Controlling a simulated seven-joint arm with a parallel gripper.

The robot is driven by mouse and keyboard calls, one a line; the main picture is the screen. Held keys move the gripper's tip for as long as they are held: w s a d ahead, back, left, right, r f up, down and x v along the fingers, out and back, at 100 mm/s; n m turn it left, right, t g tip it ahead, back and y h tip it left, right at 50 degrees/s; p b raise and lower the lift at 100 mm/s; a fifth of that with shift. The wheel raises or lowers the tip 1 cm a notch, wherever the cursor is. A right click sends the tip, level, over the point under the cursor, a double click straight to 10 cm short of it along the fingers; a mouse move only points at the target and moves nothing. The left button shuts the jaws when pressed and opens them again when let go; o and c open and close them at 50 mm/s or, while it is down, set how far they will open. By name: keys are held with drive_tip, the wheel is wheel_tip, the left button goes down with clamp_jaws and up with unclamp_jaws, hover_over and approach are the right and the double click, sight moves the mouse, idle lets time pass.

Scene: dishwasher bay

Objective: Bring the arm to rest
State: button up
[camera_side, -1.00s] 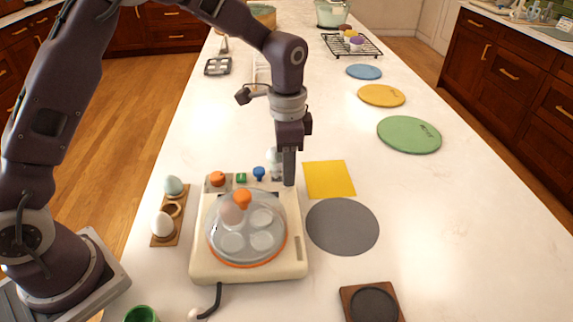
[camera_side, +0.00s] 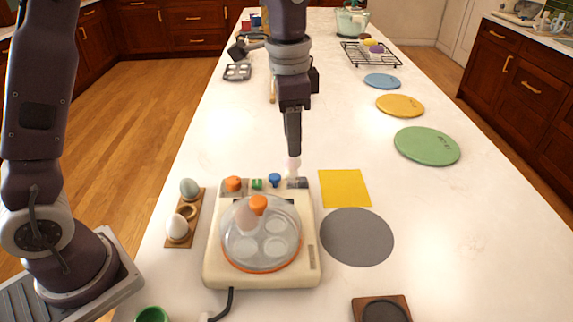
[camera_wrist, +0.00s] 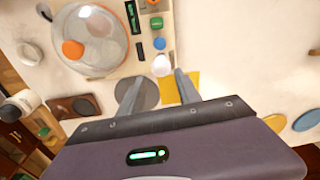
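My gripper (camera_side: 293,150) hangs fingers-down above the back right corner of a cream egg cooker (camera_side: 214,262). In the wrist view my gripper (camera_wrist: 158,90) has its two fingers apart, with nothing between them. The cooker has a clear domed lid (camera_side: 262,234) with an orange knob, and pale cups or eggs show through it. A small pale rounded thing (camera_wrist: 162,65) stands at the cooker's back edge, below the fingertips and apart from them as far as I can tell.
A wooden holder (camera_side: 172,238) with two eggs is left of the cooker. A yellow square (camera_side: 345,188) and grey disc (camera_side: 357,237) lie to its right. Green (camera_side: 427,146), yellow (camera_side: 400,105) and blue (camera_side: 382,81) discs line the right side. The middle counter is clear.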

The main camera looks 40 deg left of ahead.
drive_tip(key=s+a+r+n+t, duration=0.2)
drive_tip(key=s+a+r+n, duration=0.1)
drive_tip(key=s+r, duration=0.55)
drive_tip(key=s+a+f+n+t, duration=0.1)
drive_tip(key=s+n, duration=0.1)
drive_tip(key=s, duration=0.6)
drive_tip(key=s+a+f+n+t, duration=0.1)
drive_tip(key=s+f+n+t, duration=0.1)
drive_tip(key=s, duration=0.6)
drive_tip(key=shift+s+a+n, duration=0.2)
drive_tip(key=shift+a+n, duration=0.05)
drive_tip(key=shift+n, duration=0.25)
